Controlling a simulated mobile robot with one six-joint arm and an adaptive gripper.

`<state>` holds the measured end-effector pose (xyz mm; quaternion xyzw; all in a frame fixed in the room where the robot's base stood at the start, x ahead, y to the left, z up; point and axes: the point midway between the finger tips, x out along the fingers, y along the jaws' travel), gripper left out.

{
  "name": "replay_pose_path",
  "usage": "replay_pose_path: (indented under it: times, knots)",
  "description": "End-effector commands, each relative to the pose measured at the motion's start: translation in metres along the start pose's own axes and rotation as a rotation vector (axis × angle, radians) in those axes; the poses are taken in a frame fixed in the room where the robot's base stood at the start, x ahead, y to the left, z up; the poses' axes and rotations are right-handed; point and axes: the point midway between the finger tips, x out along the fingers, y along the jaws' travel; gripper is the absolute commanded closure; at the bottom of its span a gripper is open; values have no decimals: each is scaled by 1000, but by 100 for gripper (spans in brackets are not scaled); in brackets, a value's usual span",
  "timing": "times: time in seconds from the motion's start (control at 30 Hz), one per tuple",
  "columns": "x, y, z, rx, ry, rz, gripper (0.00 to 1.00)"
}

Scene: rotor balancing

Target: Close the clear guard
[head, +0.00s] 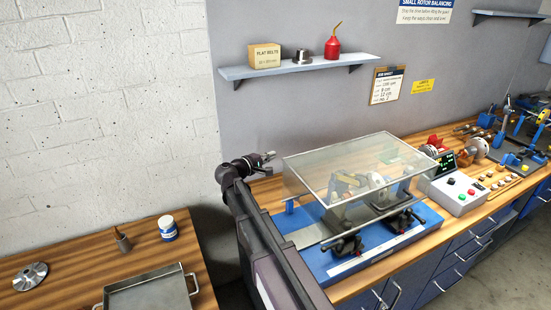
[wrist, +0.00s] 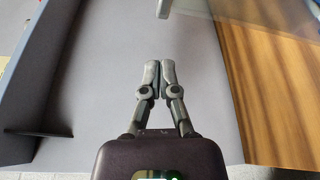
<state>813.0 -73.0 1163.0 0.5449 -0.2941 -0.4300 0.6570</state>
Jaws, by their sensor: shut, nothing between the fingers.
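The clear guard (head: 350,165) is a transparent box over the balancing machine on the blue base (head: 375,257). Its top looks roughly level, but I cannot tell whether its lower edge rests on the base. My gripper (head: 272,156) is beside the guard's back left corner, near the height of its top. The wrist view shows its two fingertips (wrist: 153,72) together with nothing between them. A clear pane edge seems to cross the right of that view. A small grey piece (wrist: 163,8) shows ahead of the fingertips; I cannot tell what it is.
A wall shelf (head: 300,67) holds a box, a metal part and a red oil can. A control box (head: 455,190) stands right of the guard. A side table at lower left has a tray (head: 150,298), a disc and a jar (head: 168,230).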

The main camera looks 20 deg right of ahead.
Motion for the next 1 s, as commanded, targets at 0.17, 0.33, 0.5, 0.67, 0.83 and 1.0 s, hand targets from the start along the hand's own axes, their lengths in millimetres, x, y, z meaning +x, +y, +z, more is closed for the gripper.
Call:
replay_pose_path:
  times: [0.17, 0.33, 0.5, 0.67, 0.83, 1.0]
  knots:
    - [-33, -3, 2, 0, 4, 1, 100]
    - [-58, -5, 1, 0, 4, 1, 100]
    - [-77, -6, 1, 1, 3, 1, 100]
    - [-87, -7, 0, 1, 2, 1, 100]
    - [-90, -7, 0, 1, 1, 1, 100]
    - [-90, -7, 0, 0, 1, 1, 100]
